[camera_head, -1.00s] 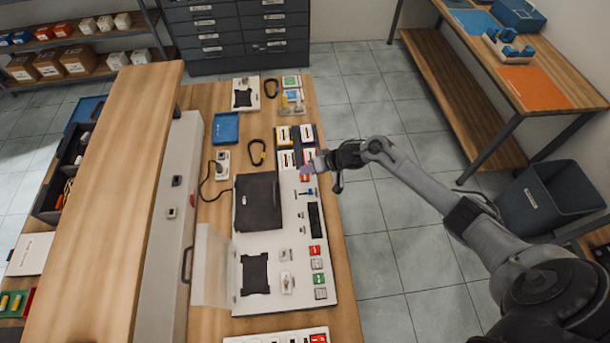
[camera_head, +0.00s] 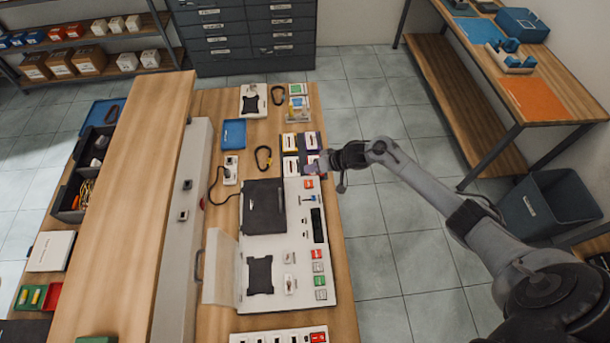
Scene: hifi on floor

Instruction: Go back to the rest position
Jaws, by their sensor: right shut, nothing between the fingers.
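My right gripper (camera_head: 322,164) shows at the end of the grey right arm, which comes in from the lower right. It is shut and empty, at the right edge of the workbench (camera_head: 338,270). It is beside the small boxes (camera_head: 290,165) and the far end of the white panel (camera_head: 270,290). I cannot tell its exact height above them. My left gripper is not in view.
The panel bears a dark lid (camera_head: 264,207), a black pad and several coloured buttons. A blue tray (camera_head: 234,133) and a black carabiner (camera_head: 263,157) lie beyond it. A raised wooden shelf (camera_head: 130,220) runs along the left. Floor (camera_head: 385,235) shows free on the right; a grey bin (camera_head: 549,205) stands there.

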